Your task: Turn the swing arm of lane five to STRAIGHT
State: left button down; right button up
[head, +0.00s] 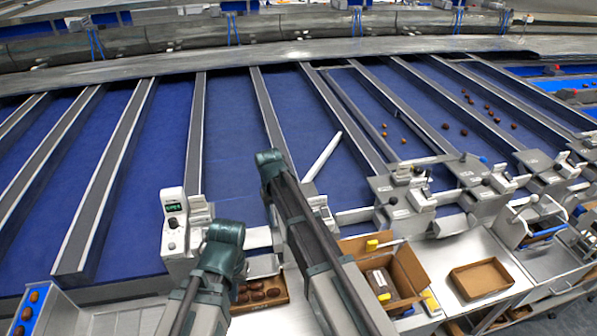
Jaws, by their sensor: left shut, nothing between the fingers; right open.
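A white swing arm (322,157) stands at a slant across a blue lane in the middle of the head view, its far end leaning right. Its lower end meets a grey unit (318,202), partly hidden behind my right arm. I cannot read a lane number there, so I cannot tell whether this is lane five. Another pale bar (433,159) lies nearly crosswise at a lane end to the right. My two arms rise from the bottom, with teal joints at their upper ends. Neither pair of gripper fingers shows.
A control box with a green display (174,222) stands left of my arms. An open cardboard box (408,268), a shallow box (481,279) and a tray of dates (262,296) sit in front. Loose dates (488,107) lie on right-hand lanes. Grey dividers (195,135) separate the lanes.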

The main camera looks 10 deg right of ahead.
pick_arm(q)
notch_tip(320, 180, up, 9)
jog(key=p, duration=0.7)
jog(key=shift+r, duration=0.2)
pick_arm(e)
jog(key=w+d+r, duration=0.4)
jog(key=w, duration=0.3)
jog(key=w+d+r+m, duration=0.1)
jog(key=w+d+r, duration=0.2)
jog(key=w+r, duration=0.2)
jog(key=w, duration=0.3)
jog(key=shift+d+r+m, duration=0.15)
jog(key=shift+d+m, duration=0.15)
jog(key=shift+d, duration=0.1)
pick_arm(q)
jog(key=shift+f, duration=0.1)
pick_arm(e)
jog(key=f+b, duration=0.9)
jog(key=d+f+b, duration=0.1)
jog(key=f+b, duration=0.3)
jog(key=b, duration=0.1)
jog(key=shift+d+f, duration=0.1)
jog(key=shift+f, duration=0.3)
pick_arm(q)
notch_tip(320, 180, down, 14)
jog(key=shift+r, duration=0.2)
pick_arm(e)
jog(key=shift+r, duration=0.1)
grip_shut()
